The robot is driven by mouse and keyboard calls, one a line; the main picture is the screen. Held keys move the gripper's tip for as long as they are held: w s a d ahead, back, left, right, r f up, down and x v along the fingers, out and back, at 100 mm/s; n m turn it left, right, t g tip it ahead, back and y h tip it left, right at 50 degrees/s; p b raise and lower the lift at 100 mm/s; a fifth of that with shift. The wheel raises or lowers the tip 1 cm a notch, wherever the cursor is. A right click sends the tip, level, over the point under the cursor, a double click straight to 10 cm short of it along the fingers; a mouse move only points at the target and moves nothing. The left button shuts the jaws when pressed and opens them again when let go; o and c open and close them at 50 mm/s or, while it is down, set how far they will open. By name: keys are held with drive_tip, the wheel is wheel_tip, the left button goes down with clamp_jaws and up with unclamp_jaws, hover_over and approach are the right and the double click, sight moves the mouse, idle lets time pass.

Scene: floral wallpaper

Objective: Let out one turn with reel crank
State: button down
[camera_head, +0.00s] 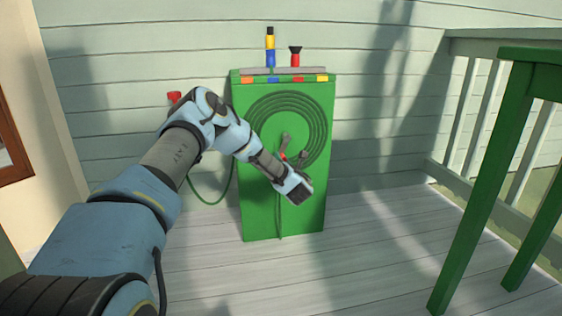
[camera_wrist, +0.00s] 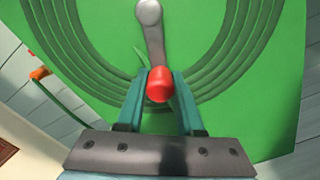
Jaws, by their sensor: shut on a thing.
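The green reel cabinet (camera_head: 255,205) stands upright on the deck against the siding, with a dark coiled ring pattern on its front. The grey reel crank (camera_wrist: 152,28) runs down from its round hub in the wrist view and ends in a red knob (camera_wrist: 159,84). My gripper (camera_wrist: 160,88) is shut on that red knob, one finger on each side. In the head view my gripper (camera_head: 295,186) is low on the cabinet front, and my wrist partly hides the knob. The crank arm (camera_head: 286,140) shows above it. A thin green hose (camera_head: 279,222) hangs down the front.
Nozzles (camera_head: 270,47) stand on the cabinet top. A red tap (camera_head: 174,97) is on the wall to the left, with a green hose (camera_head: 212,202) looping from it. A green table (camera_head: 500,160) and a railing (camera_head: 460,100) stand right. Deck boards in front are clear.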

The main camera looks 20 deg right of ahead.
idle(0.3)
drive_tip(key=c, duration=0.5)
unclamp_jaws()
drive_tip(key=shift+c, duration=0.2)
drive_tip(key=shift+s, duration=0.1)
drive_tip(key=s+a+p, duration=0.1)
drive_tip(key=s+p, duration=0.2)
drive_tip(key=s, duration=0.7)
drive_tip(key=shift+s+a, duration=0.15)
drive_tip(key=shift+s, duration=0.15)
